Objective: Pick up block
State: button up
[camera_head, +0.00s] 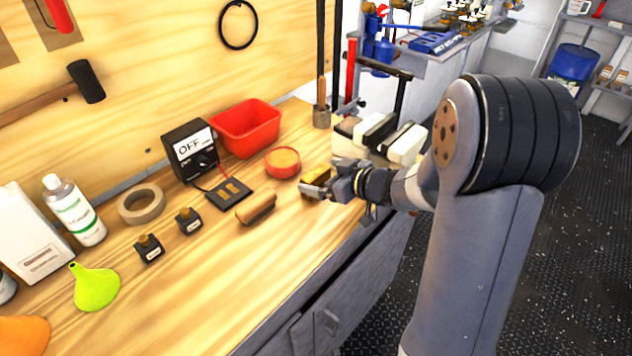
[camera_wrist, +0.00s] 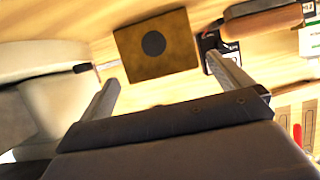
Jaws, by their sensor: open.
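The block (camera_wrist: 133,64) is a yellow-brown, square-faced piece with a dark round spot, in the upper middle of the wrist view. In the head view the block (camera_head: 316,174) is at the right side of the wooden bench, partly hidden by my gripper (camera_head: 318,189). In the wrist view my gripper (camera_wrist: 163,70) is open, with one finger on each side of the picture below the block. The block lies ahead of the fingertips, roughly in line with the gap. I cannot tell how far apart they are in depth.
A bowl with orange contents (camera_head: 283,162) and a red bin (camera_head: 246,128) stand behind the block. A brown wooden-handled piece (camera_head: 256,208) lies to its left. A white-and-black vise-like object (camera_head: 378,137) stands close on the right. The bench front (camera_head: 215,310) is clear.

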aim_at(321, 175)
jog(key=shift+x, duration=1.55)
jog(key=shift+s+a, duration=0.1)
jog(key=shift+s, duration=0.05)
jog(key=shift+c, duration=0.4)
jog(key=c, duration=1.3)
notch_tip(321, 175, up, 10)
jog(key=p, duration=0.3)
